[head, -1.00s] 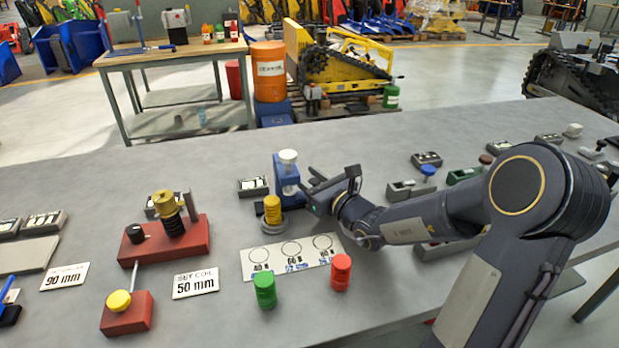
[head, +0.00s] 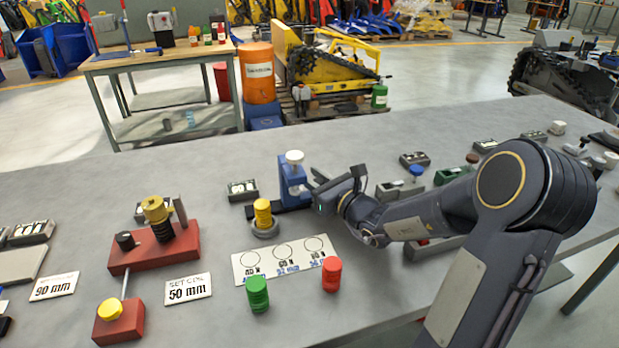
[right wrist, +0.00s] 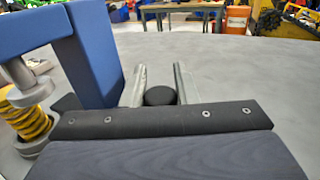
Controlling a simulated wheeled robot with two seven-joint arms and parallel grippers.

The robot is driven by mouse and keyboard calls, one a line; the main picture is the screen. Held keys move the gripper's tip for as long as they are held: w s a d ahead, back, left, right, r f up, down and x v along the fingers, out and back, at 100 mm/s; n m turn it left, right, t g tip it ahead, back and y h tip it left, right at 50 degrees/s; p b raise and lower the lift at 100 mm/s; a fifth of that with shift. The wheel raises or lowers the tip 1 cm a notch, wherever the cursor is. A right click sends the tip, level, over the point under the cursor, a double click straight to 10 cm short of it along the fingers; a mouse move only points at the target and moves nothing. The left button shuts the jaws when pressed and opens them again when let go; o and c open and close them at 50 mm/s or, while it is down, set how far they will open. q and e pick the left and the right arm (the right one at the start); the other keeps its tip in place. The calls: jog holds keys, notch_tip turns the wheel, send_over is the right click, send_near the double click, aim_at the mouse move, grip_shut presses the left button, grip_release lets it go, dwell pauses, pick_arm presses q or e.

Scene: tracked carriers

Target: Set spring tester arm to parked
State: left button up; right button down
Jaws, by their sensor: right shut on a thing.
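In the right wrist view the blue arm (right wrist: 95,60) is at left, with a pale plunger (right wrist: 22,78) near the yellow spring (right wrist: 32,122). My right gripper (head: 318,192) is at the arm's right side. In the right wrist view its fingers (right wrist: 160,88) are shut on a black round knob (right wrist: 160,95). How the knob joins the arm is hidden. My left gripper is out of view.
A white card with circles (head: 285,262) lies in front, with a green spring (head: 257,293) and a red spring (head: 331,273) at its edge. A red fixture (head: 150,250) stands to the left.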

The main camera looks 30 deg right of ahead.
jog(key=c, duration=1.4)
grip_release()
jog(key=r, duration=0.2)
jog(key=r+p, duration=0.1)
jog(key=r, duration=0.1)
jog(key=shift+s+a, duration=0.15)
jog(key=shift+a, duration=0.05)
jog(key=s+a+r+p, duration=0.1)
jog(key=s+a+r, duration=0.6)
jog(key=s+r, duration=0.2)
jog(key=shift+s+a, duration=0.2)
jog(key=shift+s, duration=1.05)
